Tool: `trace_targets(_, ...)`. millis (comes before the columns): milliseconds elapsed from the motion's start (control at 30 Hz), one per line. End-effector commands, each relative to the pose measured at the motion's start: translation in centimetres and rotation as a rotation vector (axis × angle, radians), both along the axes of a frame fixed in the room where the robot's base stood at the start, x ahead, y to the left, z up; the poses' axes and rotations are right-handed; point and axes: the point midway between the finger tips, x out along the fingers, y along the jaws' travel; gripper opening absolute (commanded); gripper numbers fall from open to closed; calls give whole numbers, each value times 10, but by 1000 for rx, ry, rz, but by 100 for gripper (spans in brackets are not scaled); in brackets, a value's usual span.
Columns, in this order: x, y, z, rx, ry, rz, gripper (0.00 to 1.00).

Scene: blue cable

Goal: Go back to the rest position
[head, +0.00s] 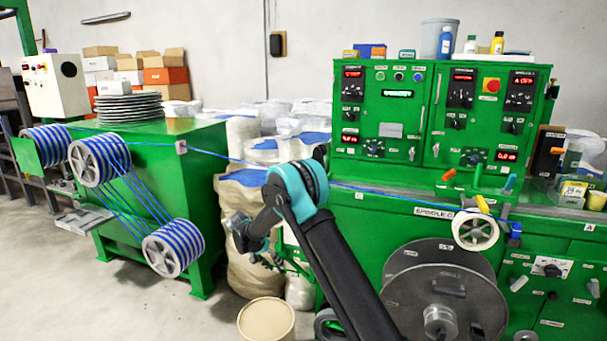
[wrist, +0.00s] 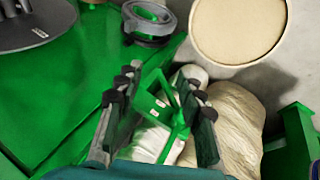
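My gripper (wrist: 158,78) is open in the wrist view, its two dark fingers apart with nothing held between them. In the head view my gripper (head: 268,261) hangs low beside the tall sacks, small and partly lost against them. My teal and black arm reaches up from the bottom middle and bends down to it. The blue cable (head: 400,194) runs from the striped reels at the left, passes behind my arm and goes on to the white pulley (head: 475,231) at the right.
A green control cabinet (head: 418,78) and a large grey reel (head: 405,270) stand at the right. A green machine (head: 208,165) stands at the left. Sacks (head: 240,188) fill the gap between. A round tan drum (head: 266,317) is on the floor, and its lid (wrist: 238,30) shows in the wrist view.

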Motion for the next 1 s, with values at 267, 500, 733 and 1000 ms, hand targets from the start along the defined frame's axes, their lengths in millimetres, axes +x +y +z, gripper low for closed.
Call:
trace_targets(267, -24, -75, 60, 78, 36, 41, 38)
trace_targets(500, -69, -145, 106, 161, 53, 90, 38)
trace_targets(733, -129, -204, 137, 235, 48, 135, 38)
trace_targets(1000, -211, -258, 152, 312, 15, 187, 38)
